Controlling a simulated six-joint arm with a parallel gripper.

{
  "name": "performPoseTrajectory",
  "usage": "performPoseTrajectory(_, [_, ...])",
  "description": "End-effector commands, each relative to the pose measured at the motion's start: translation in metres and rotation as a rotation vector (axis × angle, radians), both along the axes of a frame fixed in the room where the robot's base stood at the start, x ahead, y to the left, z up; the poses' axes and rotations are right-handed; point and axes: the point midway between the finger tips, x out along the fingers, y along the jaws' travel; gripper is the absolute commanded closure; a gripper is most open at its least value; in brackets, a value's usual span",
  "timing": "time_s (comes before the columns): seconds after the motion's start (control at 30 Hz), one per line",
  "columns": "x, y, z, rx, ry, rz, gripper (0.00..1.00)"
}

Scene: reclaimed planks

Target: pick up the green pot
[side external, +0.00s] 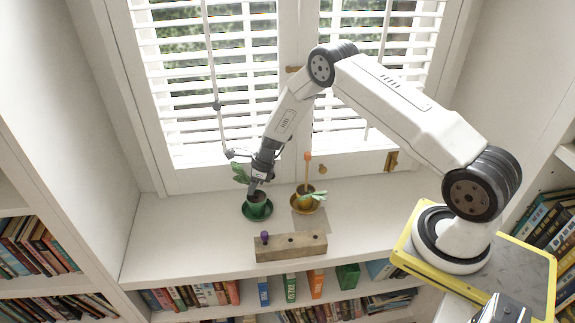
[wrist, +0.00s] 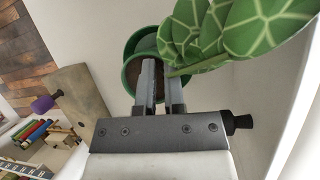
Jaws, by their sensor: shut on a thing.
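The green pot (side external: 257,199) holds dark soil and a leafy plant, and stands in a green saucer (side external: 257,211) on the white window shelf. My gripper (side external: 253,187) reaches down to it from above, with its fingers at the pot's rim. In the wrist view the green pot (wrist: 133,72) is beyond the fingertips, and my gripper (wrist: 160,78) has its two fingers close together, shut on the pot's edge. A large veined leaf hangs over the right of that view.
A yellow pot (side external: 307,204) with a plant and an orange-topped stick stands to the right. A wooden block (side external: 290,246) with holes and a purple knob (side external: 265,237) lies in front. The window is close behind. The shelf left of the pot is clear.

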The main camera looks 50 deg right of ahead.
Motion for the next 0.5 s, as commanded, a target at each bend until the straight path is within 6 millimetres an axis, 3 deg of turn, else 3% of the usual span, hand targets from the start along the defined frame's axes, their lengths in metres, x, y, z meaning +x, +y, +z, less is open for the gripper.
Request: performPoseTrajectory(0.5, [0.001, 0.0, 0.013, 0.001, -0.003, 0.0, 1.0])
